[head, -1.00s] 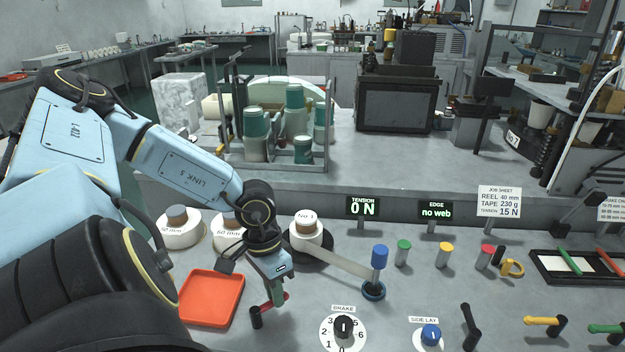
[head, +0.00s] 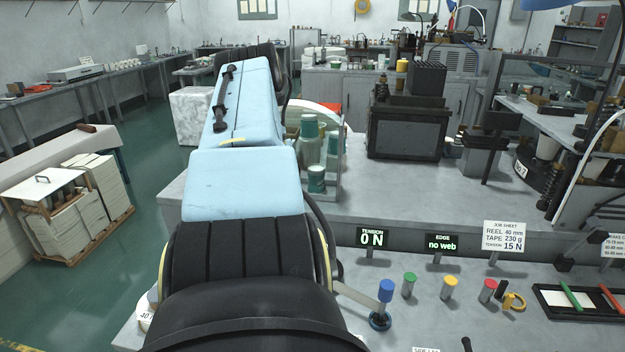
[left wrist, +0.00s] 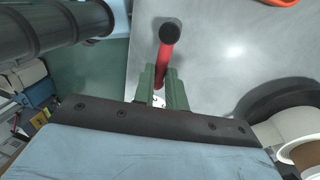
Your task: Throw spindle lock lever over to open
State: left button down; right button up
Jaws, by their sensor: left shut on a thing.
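The red spindle lock lever (left wrist: 167,58) shows in the left wrist view, with its rounded end near the top and its lower part running down toward the green fingers. My left gripper (left wrist: 160,85) has its fingers on either side of the lever and is shut on it. In the head view, my left arm rises across the middle and hides both the lever and this gripper. My right gripper is in neither view.
A white reel with a brown core (left wrist: 302,152) is close to the gripper at the lower right. An orange tray edge (left wrist: 284,2) is at the top. In the head view, a blue-topped post (head: 386,292) stands right of my arm, beside the tension display (head: 371,239) reading 0 N.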

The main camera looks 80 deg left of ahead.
pick_arm(q)
jog(key=shift+s+d, duration=0.1)
jog(key=shift+d, duration=0.05)
dwell(0.3)
jog(key=c, duration=1.4)
grip_release()
jog(key=shift+c, duration=0.2)
notch_tip(320, 180, up, 13)
jog(key=w+a+p, duration=0.1)
jog(key=a+p, duration=0.1)
jog(key=p, duration=0.5)
jog(key=shift+a+p, duration=0.25)
jog(key=shift+p, duration=0.1)
